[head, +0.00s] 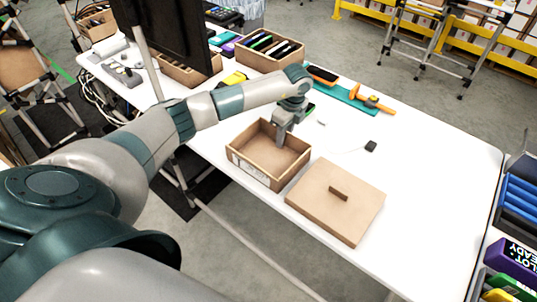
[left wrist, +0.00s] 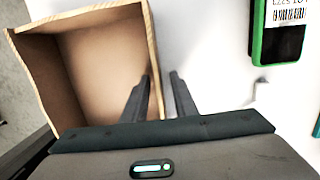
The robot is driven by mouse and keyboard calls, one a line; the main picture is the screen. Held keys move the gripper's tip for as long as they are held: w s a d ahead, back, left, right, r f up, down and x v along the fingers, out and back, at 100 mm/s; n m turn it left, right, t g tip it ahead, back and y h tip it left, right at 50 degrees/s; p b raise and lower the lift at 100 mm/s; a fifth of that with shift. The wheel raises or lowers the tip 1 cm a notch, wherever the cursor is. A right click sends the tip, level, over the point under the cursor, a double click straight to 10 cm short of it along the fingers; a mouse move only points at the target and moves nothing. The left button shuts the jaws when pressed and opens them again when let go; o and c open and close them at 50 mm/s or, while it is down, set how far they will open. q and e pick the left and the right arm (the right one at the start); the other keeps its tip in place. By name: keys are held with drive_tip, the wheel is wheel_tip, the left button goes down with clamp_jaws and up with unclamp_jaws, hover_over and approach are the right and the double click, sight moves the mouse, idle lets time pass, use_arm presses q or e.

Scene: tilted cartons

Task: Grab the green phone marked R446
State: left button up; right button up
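A green-edged phone (left wrist: 282,35) with a dark face and a white barcode label lies on the table at the upper right of the left wrist view, cut off by the frame. Its marking is not readable. In the head view only a bit of green (head: 309,108) shows behind my left gripper (head: 280,140). That gripper points down at the far right wall of an open carton. In the left wrist view my left gripper (left wrist: 160,85) has its fingers apart, one on each side of the carton's wall line; contact cannot be told. My right gripper is out of view.
The open carton (head: 254,171) looks empty. A cardboard lid with a handle (head: 350,215) lies beside it. An orange-handled tool (head: 374,102) on a teal mat and a box of phones (head: 245,58) stand behind.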

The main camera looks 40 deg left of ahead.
use_arm(q)
clamp_jaws()
drive_tip(key=shift+r+b, duration=0.45)
drive_tip(key=shift+r, duration=0.1)
drive_tip(key=r+b, duration=0.1)
drive_tip(key=d+r+b, duration=0.1)
drive_tip(key=r, duration=0.1)
drive_tip(key=shift+w+d+r, duration=0.1)
drive_tip(key=shift+w, duration=0.05)
drive_tip(key=w+d+r+b, duration=0.2)
drive_tip(key=d+r, duration=0.4)
drive_tip(key=d, duration=0.4)
drive_tip(key=shift+d+r+b, duration=0.15)
drive_tip(key=shift+r+b, duration=0.2)
drive_tip(key=shift+b, duration=0.55)
